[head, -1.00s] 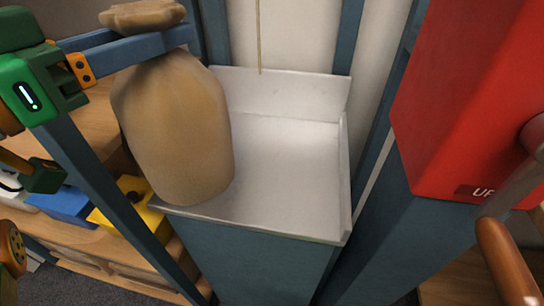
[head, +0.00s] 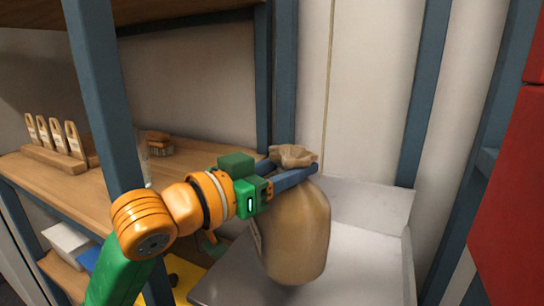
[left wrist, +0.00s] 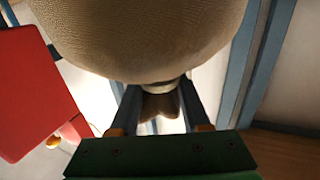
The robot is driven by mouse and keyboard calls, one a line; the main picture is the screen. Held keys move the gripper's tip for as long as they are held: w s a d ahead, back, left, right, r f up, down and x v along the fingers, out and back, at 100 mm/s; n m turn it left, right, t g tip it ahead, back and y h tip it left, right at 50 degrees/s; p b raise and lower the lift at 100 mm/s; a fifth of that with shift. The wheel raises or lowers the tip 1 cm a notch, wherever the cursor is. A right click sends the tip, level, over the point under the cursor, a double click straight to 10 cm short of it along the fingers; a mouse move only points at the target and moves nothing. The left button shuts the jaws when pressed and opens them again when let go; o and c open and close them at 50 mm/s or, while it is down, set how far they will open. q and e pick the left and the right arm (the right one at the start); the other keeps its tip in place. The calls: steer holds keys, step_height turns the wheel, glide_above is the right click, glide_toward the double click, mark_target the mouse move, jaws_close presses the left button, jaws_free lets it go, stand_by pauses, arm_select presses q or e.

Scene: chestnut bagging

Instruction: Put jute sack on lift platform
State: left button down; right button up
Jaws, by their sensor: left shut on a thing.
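The jute sack (head: 297,235) is a plump tan bag with a gathered neck, upright in the head view. My left gripper (head: 300,176) is shut on its neck, just below the ruffled top. In the left wrist view the sack (left wrist: 150,40) fills the upper middle and its neck sits between the fingers (left wrist: 160,95). The lift platform (head: 365,272) is a pale metal tray with a raised back wall. The sack is over its left part; whether its bottom touches the tray I cannot tell. My right gripper is not in view.
Blue uprights (head: 105,100) frame the lift and the wooden shelf (head: 75,190) at left. The shelf holds a rack of several tags (head: 55,140). A red box (head: 510,200) stands at right. The right part of the platform is clear.

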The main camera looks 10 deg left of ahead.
mark_target(310, 184)
arm_select(q)
steer(key=shift+w+d+f, duration=0.25)
steer(key=shift+w+f, duration=0.25)
steer(key=shift+f, duration=0.1)
steer(key=shift+w+d+f, duration=0.2)
steer(key=shift+w+f, duration=0.25)
steer(key=shift+f, duration=0.1)
steer(key=f, duration=0.1)
steer(key=f+b, duration=0.1)
steer(key=f, duration=0.1)
steer(key=shift+w+d, duration=0.2)
steer(key=shift+w, duration=0.05)
steer(key=shift+f, duration=0.4)
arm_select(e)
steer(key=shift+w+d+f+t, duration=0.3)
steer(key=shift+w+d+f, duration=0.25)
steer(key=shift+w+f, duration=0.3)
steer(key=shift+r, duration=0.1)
